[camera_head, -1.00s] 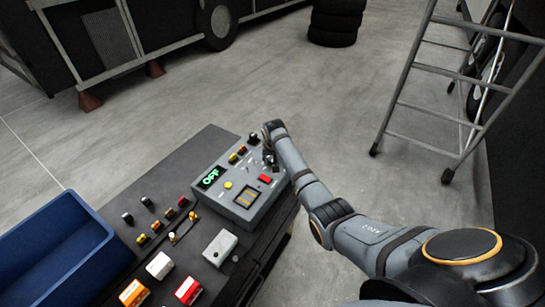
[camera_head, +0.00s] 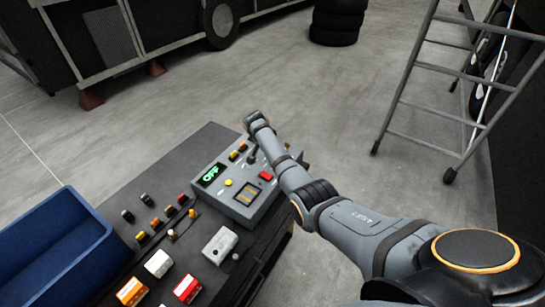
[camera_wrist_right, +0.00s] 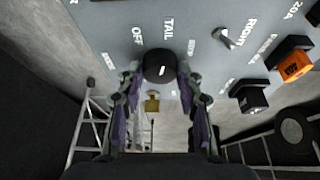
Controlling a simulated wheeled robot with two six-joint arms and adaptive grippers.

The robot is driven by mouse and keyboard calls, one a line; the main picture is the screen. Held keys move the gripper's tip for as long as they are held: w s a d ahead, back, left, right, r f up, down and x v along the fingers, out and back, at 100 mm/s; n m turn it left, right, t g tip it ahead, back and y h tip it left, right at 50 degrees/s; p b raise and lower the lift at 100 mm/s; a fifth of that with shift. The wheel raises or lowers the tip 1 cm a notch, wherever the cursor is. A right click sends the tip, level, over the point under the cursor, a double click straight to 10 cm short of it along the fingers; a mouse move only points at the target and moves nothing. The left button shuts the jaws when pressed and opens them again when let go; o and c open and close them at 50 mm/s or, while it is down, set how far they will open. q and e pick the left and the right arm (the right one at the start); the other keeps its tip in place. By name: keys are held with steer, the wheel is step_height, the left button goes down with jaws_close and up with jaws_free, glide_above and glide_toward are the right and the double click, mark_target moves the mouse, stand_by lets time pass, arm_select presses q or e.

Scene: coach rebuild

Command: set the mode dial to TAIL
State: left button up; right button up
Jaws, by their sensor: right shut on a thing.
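The grey control box (camera_head: 222,205) stands on the dark bench, and its green display (camera_head: 212,174) reads OFF. In the right wrist view the mode dial (camera_wrist_right: 160,64) is a round black knob on the grey panel, with the printed words OFF (camera_wrist_right: 137,35) and TAIL (camera_wrist_right: 168,28) beside it. My right gripper (camera_wrist_right: 159,74) has its fingers on both sides of the dial and is shut on it. In the head view the right gripper (camera_head: 252,155) is at the box's far right part, and I cannot make out the dial there. My left gripper is not in view.
A small metal toggle (camera_wrist_right: 224,38) and orange and black rockers (camera_wrist_right: 290,66) sit beside the dial. Coloured switches and a blue bin (camera_head: 60,250) share the bench. A ladder (camera_head: 430,90) stands at right; the floor between is clear.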

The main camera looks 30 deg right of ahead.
stand_by(0.3)
steer(key=o, duration=1.2)
steer(key=v, duration=1.2)
